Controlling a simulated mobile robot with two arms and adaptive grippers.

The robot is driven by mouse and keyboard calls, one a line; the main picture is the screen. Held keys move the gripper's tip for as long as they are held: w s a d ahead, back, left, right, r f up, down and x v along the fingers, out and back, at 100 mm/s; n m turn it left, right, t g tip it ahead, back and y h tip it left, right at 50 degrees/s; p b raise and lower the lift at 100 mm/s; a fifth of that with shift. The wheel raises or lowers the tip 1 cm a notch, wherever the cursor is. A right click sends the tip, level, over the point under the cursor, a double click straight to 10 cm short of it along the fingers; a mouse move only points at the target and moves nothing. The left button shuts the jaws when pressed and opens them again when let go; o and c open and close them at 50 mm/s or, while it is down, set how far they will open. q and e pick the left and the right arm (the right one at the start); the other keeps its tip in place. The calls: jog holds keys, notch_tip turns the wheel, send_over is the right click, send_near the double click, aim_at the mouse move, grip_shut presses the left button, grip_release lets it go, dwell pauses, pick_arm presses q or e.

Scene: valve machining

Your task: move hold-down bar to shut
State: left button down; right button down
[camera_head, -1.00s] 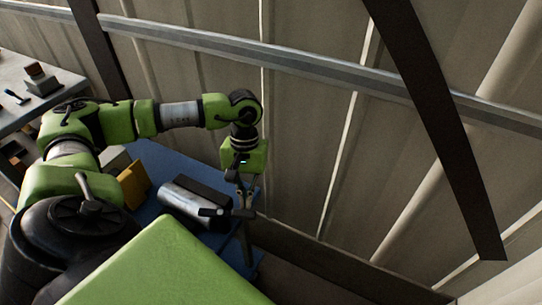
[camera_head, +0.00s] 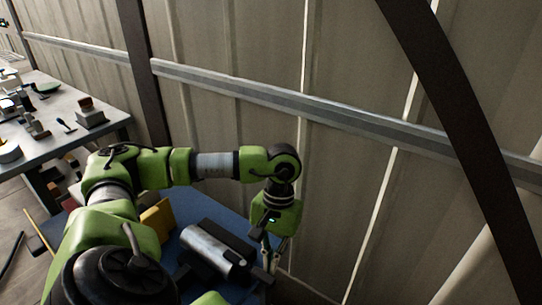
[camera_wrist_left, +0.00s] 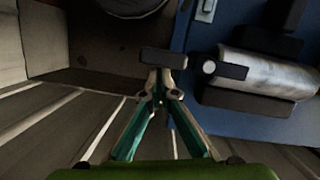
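A clamp device with a silver rounded body (camera_head: 213,250) and dark parts sits on the blue table; it also shows at the right of the left wrist view (camera_wrist_left: 270,75). A short black bar with a pale round end (camera_wrist_left: 228,71) juts from it towards my left gripper. My left gripper (camera_head: 272,262) points down beside the device's right end. In the left wrist view its fingers (camera_wrist_left: 161,78) come close together at a small dark block (camera_wrist_left: 163,57). I cannot tell whether they grip this block, or whether it belongs to the hold-down bar. My right gripper is out of view.
The blue table (camera_head: 190,211) stands against a ribbed metal wall (camera_head: 350,190) with a rail. A yellow block (camera_head: 157,218) lies left of the device. A grey bench (camera_head: 60,135) with several small parts stands at the far left.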

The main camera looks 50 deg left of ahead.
pick_arm(q)
jog(key=shift+s+d, duration=0.1)
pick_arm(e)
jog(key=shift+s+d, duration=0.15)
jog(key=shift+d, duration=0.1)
pick_arm(q)
jog(key=v, duration=1.2)
dwell(0.4)
